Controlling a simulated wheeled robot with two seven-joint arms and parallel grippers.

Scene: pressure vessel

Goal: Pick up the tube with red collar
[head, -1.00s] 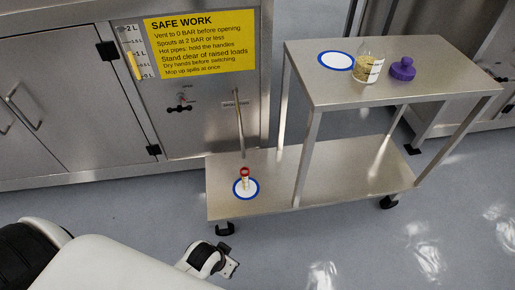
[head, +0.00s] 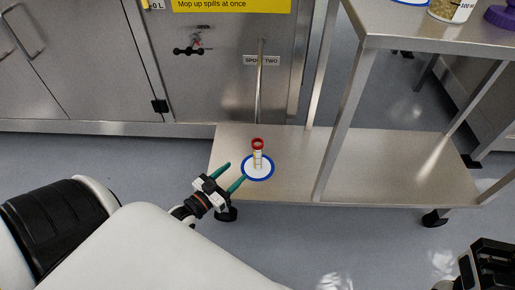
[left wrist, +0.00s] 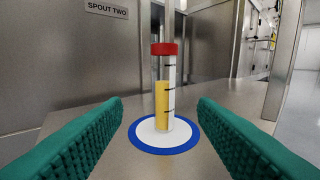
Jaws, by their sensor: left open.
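The tube with red collar (head: 258,155) stands upright on a white disc with a blue rim (head: 258,177) on the cart's lower shelf. In the left wrist view the tube (left wrist: 164,95) is clear with dark marks and yellowish contents, and its red collar is at the top. My left gripper (head: 235,175) is open, with green fingers, just left of and in front of the tube. In the left wrist view the tube stands beyond and between the two fingers, apart from both. A dark part at the lower right of the head view (head: 487,268) looks like my right gripper; its jaws are unclear.
The lower shelf (head: 390,175) is bare to the right of the disc. A cart leg (head: 340,125) rises right of the tube, under the upper shelf. A spout pipe (head: 260,90) hangs behind the tube. A jar (head: 452,10) and a purple lid (head: 503,17) stand on the upper shelf.

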